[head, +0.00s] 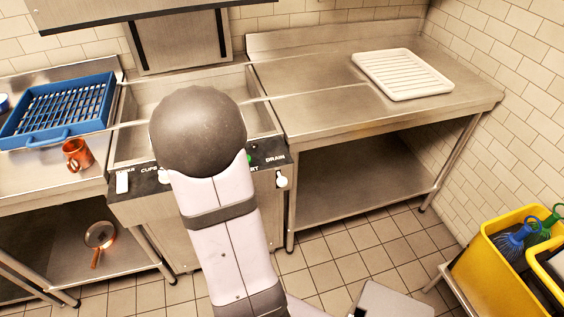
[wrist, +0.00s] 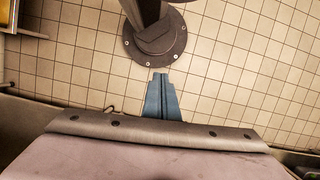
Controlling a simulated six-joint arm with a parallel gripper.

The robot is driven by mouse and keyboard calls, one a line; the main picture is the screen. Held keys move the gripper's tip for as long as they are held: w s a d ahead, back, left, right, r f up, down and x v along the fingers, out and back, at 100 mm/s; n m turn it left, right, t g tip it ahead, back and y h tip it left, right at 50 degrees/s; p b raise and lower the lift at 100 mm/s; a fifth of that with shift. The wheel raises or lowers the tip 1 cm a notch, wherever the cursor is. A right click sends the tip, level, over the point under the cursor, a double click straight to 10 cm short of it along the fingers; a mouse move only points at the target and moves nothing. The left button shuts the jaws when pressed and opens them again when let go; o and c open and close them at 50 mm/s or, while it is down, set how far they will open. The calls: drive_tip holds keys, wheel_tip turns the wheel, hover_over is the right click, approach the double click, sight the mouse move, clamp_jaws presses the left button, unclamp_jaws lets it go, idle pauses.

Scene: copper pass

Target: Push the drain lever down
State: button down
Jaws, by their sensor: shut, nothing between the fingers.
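The drain lever (head: 282,181) has a white knob. It sits on the front of the steel machine below the word DRAIN, at the right end of the dark control panel (head: 268,152). It shows in the head view, just right of my arm, with nothing touching it there. I cannot tell its exact angle. My gripper (wrist: 161,74) shows in the wrist view as blue fingers, shut and empty, pointing over the tiled floor. In the head view the gripper is hidden behind my arm. The lever is not seen in the wrist view.
Another white lever (head: 122,183) is at the panel's left end. A blue rack (head: 62,137) and copper mug (head: 77,154) stand on the left counter. A white ridged tray (head: 402,74) lies on the right counter. A yellow bin (head: 478,265) stands at right.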

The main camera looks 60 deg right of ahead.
drive_tip(key=s+d+r+m+p, duration=0.1)
drive_tip(key=d+r+m+p, duration=0.2)
drive_tip(key=d+r+p, duration=0.45)
drive_tip(key=t+h+p, duration=0.1)
drive_tip(key=t+p, duration=0.1)
drive_tip(key=p, duration=0.9)
approach(282, 178)
drive_tip(key=shift+w+r, duration=0.3)
drive_tip(key=shift+r, duration=0.1)
drive_tip(key=shift+f, duration=0.15)
drive_tip(key=shift+s+a+f+b, duration=0.1)
drive_tip(key=shift+s+f+b, duration=0.05)
drive_tip(key=shift+f+b, duration=1.35)
drive_tip(key=shift+s+a+f+b, duration=0.15)
drive_tip(key=shift+f+b, duration=0.95)
drive_tip(key=shift+f, duration=0.8)
